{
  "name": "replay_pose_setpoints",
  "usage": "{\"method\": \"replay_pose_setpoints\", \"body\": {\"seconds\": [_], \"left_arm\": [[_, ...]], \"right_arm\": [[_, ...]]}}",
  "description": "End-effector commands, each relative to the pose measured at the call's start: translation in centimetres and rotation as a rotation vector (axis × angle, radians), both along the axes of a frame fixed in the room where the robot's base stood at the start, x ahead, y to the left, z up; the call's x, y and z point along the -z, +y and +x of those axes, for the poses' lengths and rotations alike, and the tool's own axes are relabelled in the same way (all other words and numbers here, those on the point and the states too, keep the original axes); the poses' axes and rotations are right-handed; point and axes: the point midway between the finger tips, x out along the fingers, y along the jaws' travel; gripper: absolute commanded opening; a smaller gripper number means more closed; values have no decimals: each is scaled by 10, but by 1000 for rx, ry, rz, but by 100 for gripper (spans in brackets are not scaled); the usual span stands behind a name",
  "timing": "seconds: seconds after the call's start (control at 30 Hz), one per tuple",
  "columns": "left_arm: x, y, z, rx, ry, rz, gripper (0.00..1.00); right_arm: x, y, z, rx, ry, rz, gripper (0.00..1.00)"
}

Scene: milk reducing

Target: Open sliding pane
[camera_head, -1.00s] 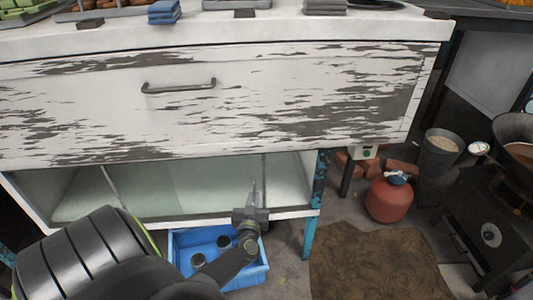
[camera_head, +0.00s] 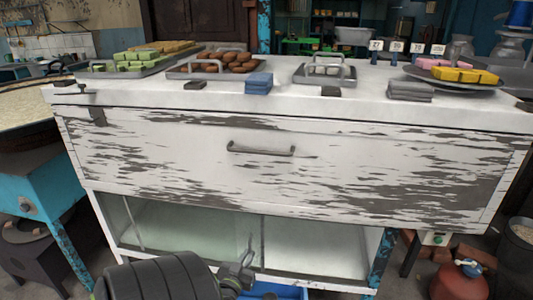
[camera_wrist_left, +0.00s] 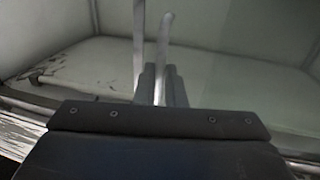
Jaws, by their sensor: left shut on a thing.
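The sliding pane (camera_head: 195,228) is a greenish glass sheet in the lower front of the white cabinet (camera_head: 200,160). Its right upright edge stands near the middle of the opening, and the bay to its right (camera_head: 315,245) shows pale and clear. My left gripper (camera_head: 249,250) is at the pane's right edge, low down. In the left wrist view its two thin fingers (camera_wrist_left: 152,50) point into the cabinet and are closed on the pane's edge. The exact contact is hard to see. My right gripper is in no view.
Above the pane is a peeling drawer front with a dark handle (camera_head: 260,150). Trays and stacked cloths stand on the cabinet top. A blue crate (camera_head: 280,290) lies below, partly hidden. A red gas bottle (camera_head: 460,282) stands at the right.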

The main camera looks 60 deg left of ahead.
Motion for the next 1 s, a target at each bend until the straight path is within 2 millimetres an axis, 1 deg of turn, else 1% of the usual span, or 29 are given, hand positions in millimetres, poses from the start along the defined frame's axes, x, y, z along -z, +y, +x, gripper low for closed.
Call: {"method": "replay_pose_setpoints", "body": {"seconds": [0.03,0.2,0.63,0.67,0.8,1.0], "left_arm": [[2,5,-8,-3,6,-1,0],[2,14,-18,-2,4,-1,0],[2,16,-21,-2,4,-3,0],[2,16,-21,-2,4,-3,12],[2,16,-20,-2,2,-2,31],[1,16,-19,-1,1,-1,32]], "right_arm": [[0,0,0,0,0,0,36],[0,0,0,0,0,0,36],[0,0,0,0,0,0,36],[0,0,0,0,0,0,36],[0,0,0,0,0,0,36],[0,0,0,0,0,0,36]]}}
